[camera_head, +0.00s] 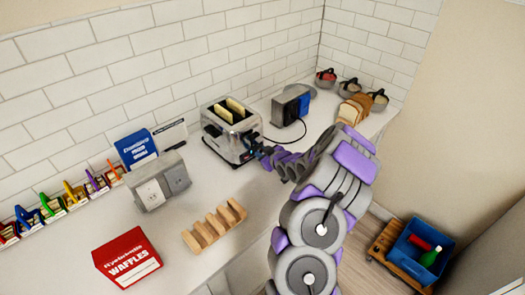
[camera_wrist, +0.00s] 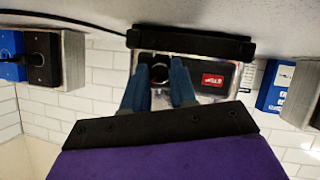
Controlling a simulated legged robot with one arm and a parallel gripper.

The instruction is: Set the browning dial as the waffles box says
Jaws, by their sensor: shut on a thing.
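The toaster (camera_head: 226,140) is a silver box on the counter, with bread slices (camera_head: 236,108) in its top slots. It also shows upside down in the wrist view (camera_wrist: 207,60). My gripper (camera_head: 256,147) is at its right front, and its two blue fingers (camera_wrist: 160,75) are shut on the dark round browning dial (camera_wrist: 160,71). The dial's marks cannot be read, and it is hidden by my gripper in the head view. The red waffles box (camera_head: 127,258) stands at the front left, with "WAFFLES" legible and its smaller print unreadable.
A wooden rack (camera_head: 214,227) and a grey double socket block (camera_head: 158,181) stand left of the toaster. Bread (camera_head: 354,109) and bowls (camera_head: 379,101) sit at the far right. A blue crate (camera_head: 420,247) is below.

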